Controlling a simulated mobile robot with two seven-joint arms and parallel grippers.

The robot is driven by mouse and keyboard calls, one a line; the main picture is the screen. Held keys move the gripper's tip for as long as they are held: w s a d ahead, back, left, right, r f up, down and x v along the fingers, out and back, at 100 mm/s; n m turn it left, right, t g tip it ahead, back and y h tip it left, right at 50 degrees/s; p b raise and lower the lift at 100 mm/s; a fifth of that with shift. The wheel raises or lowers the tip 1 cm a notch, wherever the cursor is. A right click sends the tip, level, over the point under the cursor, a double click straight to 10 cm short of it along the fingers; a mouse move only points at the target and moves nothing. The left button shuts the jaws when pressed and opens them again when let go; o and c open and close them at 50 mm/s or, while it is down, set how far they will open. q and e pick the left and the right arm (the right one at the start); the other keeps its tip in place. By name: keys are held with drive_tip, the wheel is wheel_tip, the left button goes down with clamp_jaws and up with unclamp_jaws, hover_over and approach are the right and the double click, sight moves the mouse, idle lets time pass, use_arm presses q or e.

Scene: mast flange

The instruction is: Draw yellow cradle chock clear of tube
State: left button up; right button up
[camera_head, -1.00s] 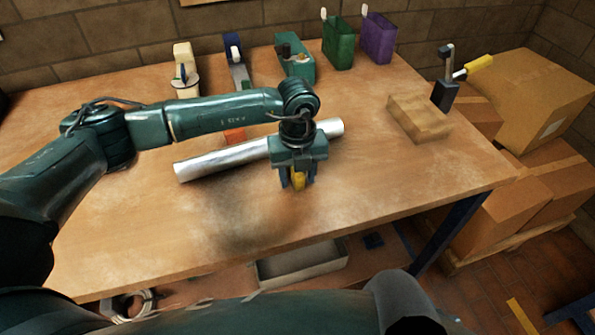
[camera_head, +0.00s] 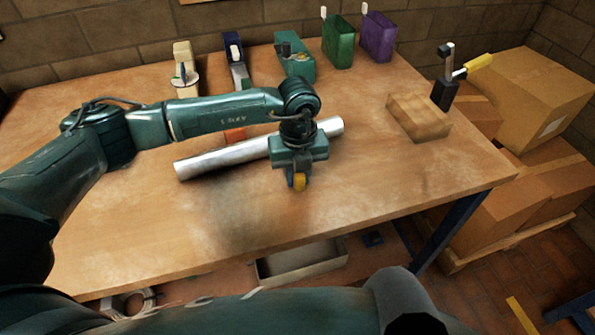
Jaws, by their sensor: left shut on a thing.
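The silver tube (camera_head: 222,160) lies slantwise on the workbench, its right end higher in the picture. My left gripper (camera_head: 297,183) points down in front of the tube, its body hiding part of the tube's right half. It is shut on the yellow chock (camera_head: 300,184), of which only a small piece shows at the fingertips. The chock appears on the near side of the tube; any contact between them is hidden by the gripper. An orange block (camera_head: 235,134) shows behind the tube. My right gripper is not in view.
The wooden bench (camera_head: 400,190) is clear in front and to the right. A wooden block (camera_head: 419,117) and a clamp with a yellow handle (camera_head: 446,92) stand at right. Green (camera_head: 338,46) and purple (camera_head: 378,40) cases stand at the back.

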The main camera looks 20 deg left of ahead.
use_arm(q)
drive_tip(key=shift+s+d+p, duration=0.35)
drive_tip(key=shift+s+d, duration=0.45)
drive_tip(key=shift+s, duration=0.1)
drive_tip(key=o, duration=0.9)
wheel_tip(320, 180, up, 8)
drive_tip(key=p, duration=0.5)
